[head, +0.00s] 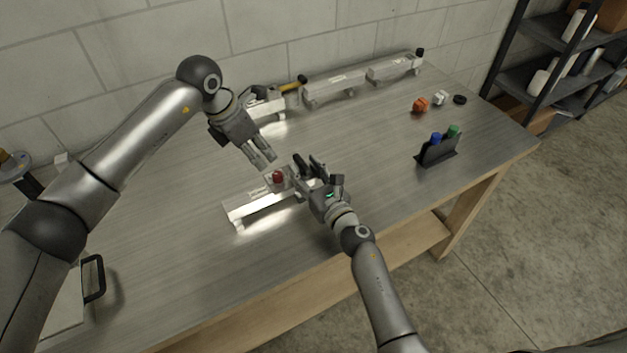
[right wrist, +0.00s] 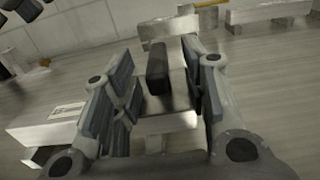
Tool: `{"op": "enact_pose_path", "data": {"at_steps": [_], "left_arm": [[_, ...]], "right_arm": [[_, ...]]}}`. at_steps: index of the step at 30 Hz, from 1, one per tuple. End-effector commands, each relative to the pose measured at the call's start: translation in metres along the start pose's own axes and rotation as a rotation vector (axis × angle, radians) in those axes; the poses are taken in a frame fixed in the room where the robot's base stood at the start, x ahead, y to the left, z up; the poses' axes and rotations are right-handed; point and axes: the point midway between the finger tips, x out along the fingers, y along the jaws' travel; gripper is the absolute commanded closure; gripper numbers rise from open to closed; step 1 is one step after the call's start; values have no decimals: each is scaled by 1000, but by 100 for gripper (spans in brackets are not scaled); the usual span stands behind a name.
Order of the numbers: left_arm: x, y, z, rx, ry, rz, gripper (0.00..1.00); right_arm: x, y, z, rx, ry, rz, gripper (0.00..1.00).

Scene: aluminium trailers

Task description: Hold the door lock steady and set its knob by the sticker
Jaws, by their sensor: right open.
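The door lock (head: 255,206) is a long aluminium body lying on the metal table, with a red round part (head: 278,177) on top. In the right wrist view a dark upright knob (right wrist: 158,68) stands on a bright metal block (right wrist: 168,121). My right gripper (head: 309,163) is open at the lock's right end, its fingers on either side of the knob with gaps visible. It hides that end in the head view. My left gripper (head: 264,158) hangs behind the red part, apart from the lock; its finger gap is unclear.
More aluminium pieces (head: 330,88) and a yellow-handled tool (head: 293,85) lie along the back. A black holder (head: 437,152) with blue and green items stands right. An orange object (head: 420,105) lies behind it. The table's middle right is clear.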

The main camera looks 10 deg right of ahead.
Motion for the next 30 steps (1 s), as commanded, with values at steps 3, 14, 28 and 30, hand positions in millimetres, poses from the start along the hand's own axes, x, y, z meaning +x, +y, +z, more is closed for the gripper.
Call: {"op": "enact_pose_path", "data": {"at_steps": [3, 14, 28, 30], "left_arm": [[0, 0, 0, 0, 0, 0, 64], [0, 0, 0, 0, 0, 0, 64], [0, 0, 0, 0, 0, 0, 69], [0, 0, 1, -11, 3, 0, 69]], "right_arm": [[5, 0, 0, 0, -1, 0, 59], [5, 0, 0, 0, 0, 1, 73], [5, 0, 0, 0, 0, 1, 100], [5, 0, 0, 0, 0, 1, 100]]}}
